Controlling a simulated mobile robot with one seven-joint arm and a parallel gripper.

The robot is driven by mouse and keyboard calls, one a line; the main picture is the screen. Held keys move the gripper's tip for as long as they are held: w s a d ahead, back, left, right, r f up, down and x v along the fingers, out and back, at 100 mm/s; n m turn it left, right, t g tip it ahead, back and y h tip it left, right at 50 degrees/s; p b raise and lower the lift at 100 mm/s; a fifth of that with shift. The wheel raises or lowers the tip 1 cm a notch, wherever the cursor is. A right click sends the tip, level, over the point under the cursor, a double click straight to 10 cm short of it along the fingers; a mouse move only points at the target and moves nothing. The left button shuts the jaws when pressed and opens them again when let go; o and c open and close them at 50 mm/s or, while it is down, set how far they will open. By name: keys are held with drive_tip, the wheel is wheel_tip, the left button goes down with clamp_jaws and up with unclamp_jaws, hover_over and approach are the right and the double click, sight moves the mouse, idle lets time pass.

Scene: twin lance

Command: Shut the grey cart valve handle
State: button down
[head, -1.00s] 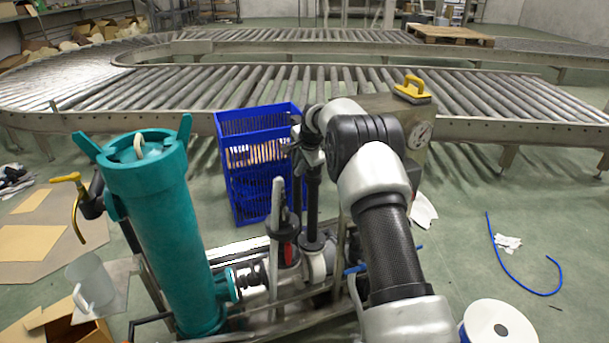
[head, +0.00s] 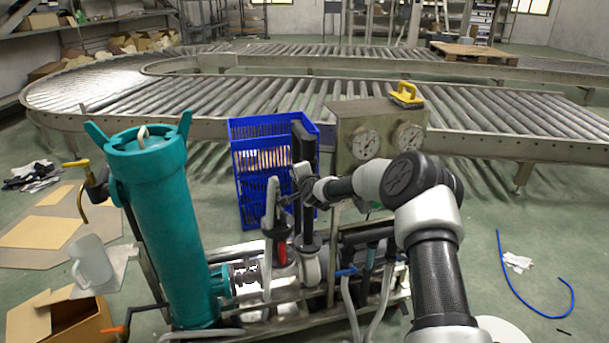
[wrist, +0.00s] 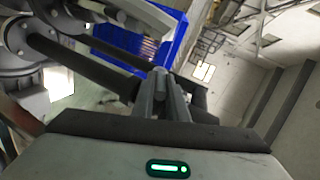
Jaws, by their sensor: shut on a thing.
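The grey cart valve handle (head: 270,204) is a long upright lever on the cart, just right of the teal cylinder (head: 165,230) in the head view. A red part (head: 282,252) sits beside its lower end. My gripper (head: 281,203) reaches in from the right at the handle's upper half and is shut on it. In the wrist view my fingers (wrist: 166,98) are close together; the handle between them is hard to make out there. My wrist hides part of the black post just right of the handle.
A blue crate (head: 262,160) stands behind the handle. Pipes and hoses run low on the cart. A roller conveyor (head: 450,120) crosses behind. A blue hose (head: 540,305) lies on the right floor.

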drive_tip(key=shift+s+f+t+y, duration=0.15)
drive_tip(key=shift+f+t, duration=0.25)
drive_tip(key=shift+t, duration=0.5)
drive_tip(key=shift+f+t+y, duration=0.15)
drive_tip(key=shift+f+t, duration=0.25)
drive_tip(key=shift+t, duration=0.5)
drive_tip(key=c, duration=1.7)
unclamp_jaws()
drive_tip(key=shift+c, duration=0.2)
drive_tip(key=s+d+p, duration=0.3)
drive_tip(key=s+p, duration=0.1)
drive_tip(key=s, duration=1.3)
drive_tip(key=shift+d+f, duration=0.15)
drive_tip(key=shift+d, duration=0.05)
